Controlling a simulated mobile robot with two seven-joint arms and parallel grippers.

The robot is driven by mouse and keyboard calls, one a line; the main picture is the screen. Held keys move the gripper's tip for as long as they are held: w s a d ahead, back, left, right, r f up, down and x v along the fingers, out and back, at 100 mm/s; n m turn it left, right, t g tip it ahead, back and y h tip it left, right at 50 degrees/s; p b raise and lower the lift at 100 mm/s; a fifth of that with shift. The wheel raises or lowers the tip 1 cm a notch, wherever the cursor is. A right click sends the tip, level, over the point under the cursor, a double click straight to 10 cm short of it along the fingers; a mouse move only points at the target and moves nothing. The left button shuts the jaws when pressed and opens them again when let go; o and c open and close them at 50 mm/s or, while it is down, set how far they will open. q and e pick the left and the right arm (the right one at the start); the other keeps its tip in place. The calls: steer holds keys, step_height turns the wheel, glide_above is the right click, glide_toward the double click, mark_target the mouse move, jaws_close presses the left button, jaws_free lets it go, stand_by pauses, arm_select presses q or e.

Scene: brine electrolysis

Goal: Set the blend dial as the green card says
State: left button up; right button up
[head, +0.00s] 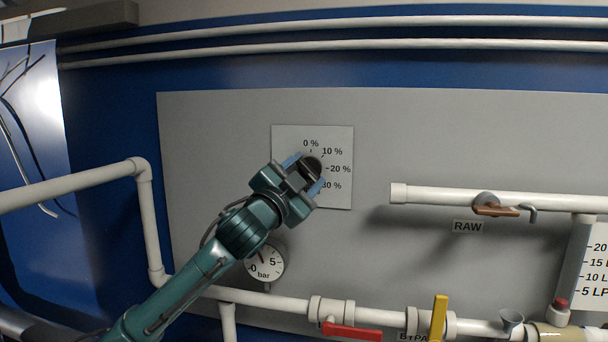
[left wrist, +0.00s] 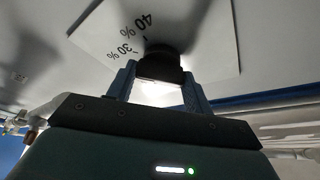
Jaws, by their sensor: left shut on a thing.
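The blend dial is a dark round knob (head: 313,166) on a white scale plate (head: 283,137) fixed to the grey wall panel. The plate reads 0 %, 10 %, 20 % and 30 % in the head view; 40 % also shows on the plate in the left wrist view (left wrist: 205,40). My left gripper (head: 305,174) is at the dial, its blue fingers on either side of the knob, shut on it. In the left wrist view the dark knob (left wrist: 162,64) sits between the fingertips. The dial's pointer cannot be made out. No green card is in view. My right gripper is not in view.
A pressure gauge (head: 264,264) sits below the plate, close to my left arm. A pipe with a RAW label (head: 467,227) and a brown-handled valve (head: 494,210) is at right. Red (head: 352,331) and yellow (head: 439,318) valve handles are on the lower pipe. Bare panel surrounds the plate.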

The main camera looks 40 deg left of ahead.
arm_select(q)
steer(key=o, duration=1)
steer(key=shift+s+f, duration=0.1)
steer(key=b+v, duration=0.9)
steer(key=v, duration=0.4)
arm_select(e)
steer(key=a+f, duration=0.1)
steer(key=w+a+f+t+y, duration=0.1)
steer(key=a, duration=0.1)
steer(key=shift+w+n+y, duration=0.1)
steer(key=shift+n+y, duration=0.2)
arm_select(q)
steer(key=shift+d, duration=0.1)
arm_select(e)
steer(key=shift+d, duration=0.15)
